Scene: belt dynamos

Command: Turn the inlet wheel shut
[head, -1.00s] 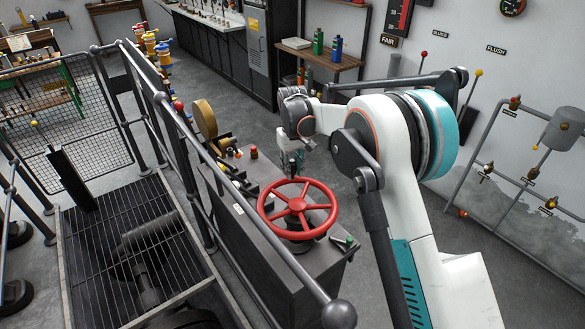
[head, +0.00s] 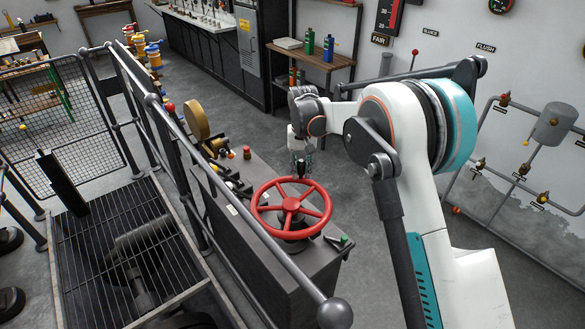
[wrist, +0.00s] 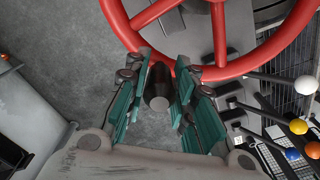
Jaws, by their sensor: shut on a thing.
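The inlet wheel (head: 262,225) is a red spoked handwheel, lying nearly flat on top of a dark grey cabinet (head: 262,262). The wheel's red rim also shows in the wrist view (wrist: 235,68). A dark upright handle (wrist: 158,88) stands at the wheel's rim, on its far side in the head view. My gripper (head: 301,168) is at that far rim, with its teal-padded fingers (wrist: 158,98) shut around the handle. The contact itself is small in the head view and partly hidden by the fingers.
Levers with coloured knobs (wrist: 299,126) stand close beside the wheel. A brass disc (head: 196,119) and a red knob (head: 247,152) sit farther along the cabinet. A grey railing (head: 235,235) runs along its left side. Open floor (head: 355,260) lies to the right.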

